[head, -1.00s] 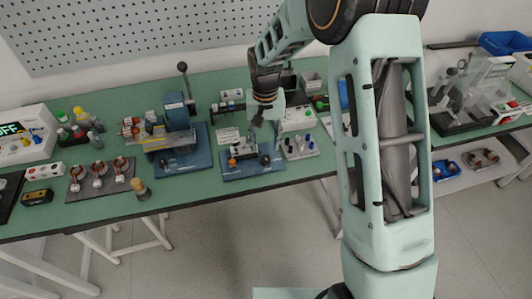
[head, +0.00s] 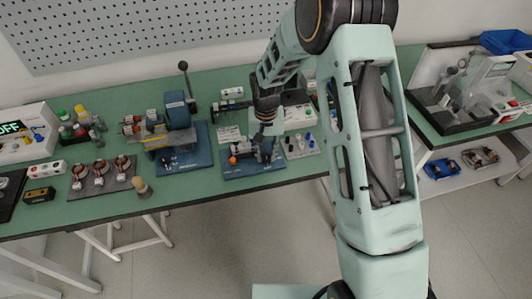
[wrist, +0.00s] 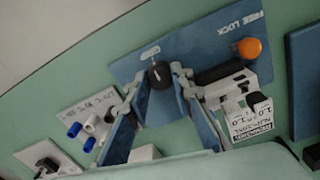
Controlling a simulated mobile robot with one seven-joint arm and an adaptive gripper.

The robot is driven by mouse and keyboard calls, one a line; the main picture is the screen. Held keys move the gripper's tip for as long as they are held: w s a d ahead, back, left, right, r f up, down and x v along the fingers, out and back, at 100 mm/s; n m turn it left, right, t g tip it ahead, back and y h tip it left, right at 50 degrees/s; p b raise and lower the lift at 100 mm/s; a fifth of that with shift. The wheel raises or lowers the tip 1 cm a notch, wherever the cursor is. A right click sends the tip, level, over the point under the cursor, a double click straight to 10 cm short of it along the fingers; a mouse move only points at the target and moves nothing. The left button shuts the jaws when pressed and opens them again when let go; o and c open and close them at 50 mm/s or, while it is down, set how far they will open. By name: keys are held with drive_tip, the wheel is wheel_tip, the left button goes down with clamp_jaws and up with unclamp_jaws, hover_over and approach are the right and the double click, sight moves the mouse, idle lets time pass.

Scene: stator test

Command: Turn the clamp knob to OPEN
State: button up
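A round black knob (wrist: 160,74) with a pale mark sits on a blue base plate (wrist: 207,50), which also shows in the head view (head: 240,171). My gripper (wrist: 159,71) is open, with its two blue-padded fingertips on either side of the knob; I cannot tell if they touch it. In the head view my gripper (head: 265,154) is low over the right part of this plate and hides the knob. The plate carries the words FREE and LOCK near an orange ball (wrist: 250,48). I cannot read OPEN anywhere.
A grey-and-black fixture block (wrist: 228,85) stands beside my right finger. A pale tray with blue and white pegs (wrist: 88,125) lies left of the plate in the wrist view. A lever press (head: 178,110) on another blue plate stands left in the head view.

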clamp_jaws()
drive_tip(key=n+b, duration=0.2)
drive_tip(key=n, duration=0.1)
drive_tip(key=shift+f+n, duration=0.1)
drive_tip(key=shift+n, duration=0.2)
drive_tip(key=n+b, duration=0.1)
drive_tip(key=n, duration=0.3)
drive_tip(key=shift+n, duration=0.3)
drive_tip(key=n, duration=0.5)
drive_tip(key=shift+n+p, duration=0.3)
drive_tip(key=shift+n, duration=2)
